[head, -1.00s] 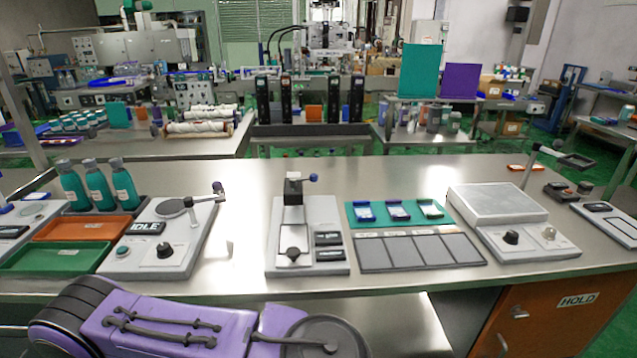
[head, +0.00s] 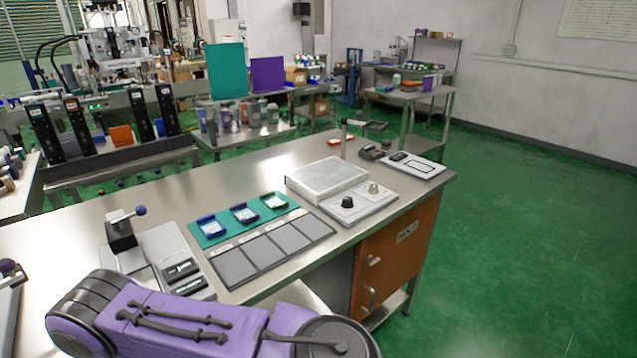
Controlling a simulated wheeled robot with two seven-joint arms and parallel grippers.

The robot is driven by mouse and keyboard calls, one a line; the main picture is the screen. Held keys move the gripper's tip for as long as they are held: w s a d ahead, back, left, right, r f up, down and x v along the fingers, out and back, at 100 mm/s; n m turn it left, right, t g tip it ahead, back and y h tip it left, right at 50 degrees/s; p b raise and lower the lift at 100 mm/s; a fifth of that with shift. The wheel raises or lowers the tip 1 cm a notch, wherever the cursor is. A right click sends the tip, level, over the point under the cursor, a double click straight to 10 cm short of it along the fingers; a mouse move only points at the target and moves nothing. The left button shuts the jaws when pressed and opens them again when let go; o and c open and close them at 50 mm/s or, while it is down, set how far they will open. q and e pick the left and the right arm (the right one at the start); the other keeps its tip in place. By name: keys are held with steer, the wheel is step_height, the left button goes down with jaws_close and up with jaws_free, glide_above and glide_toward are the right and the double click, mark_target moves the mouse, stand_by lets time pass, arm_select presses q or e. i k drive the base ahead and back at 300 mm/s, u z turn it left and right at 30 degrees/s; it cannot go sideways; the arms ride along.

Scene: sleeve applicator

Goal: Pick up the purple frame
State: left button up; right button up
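I cannot single out a purple frame for sure. A flat purple panel (head: 268,76) stands upright on a back table, beside a larger teal panel (head: 226,71). A purple link of my own arm crosses the bottom of the view. Neither gripper is in view.
The steel bench (head: 180,190) holds a lever press (head: 122,232), a grey four-panel pad (head: 270,250) and a white device with a knob (head: 328,180). An orange cabinet (head: 396,250) is under its right end. Green floor (head: 530,230) is open to the right.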

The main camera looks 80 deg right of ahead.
mark_target(246, 216)
steer(key=z, duration=2.45)
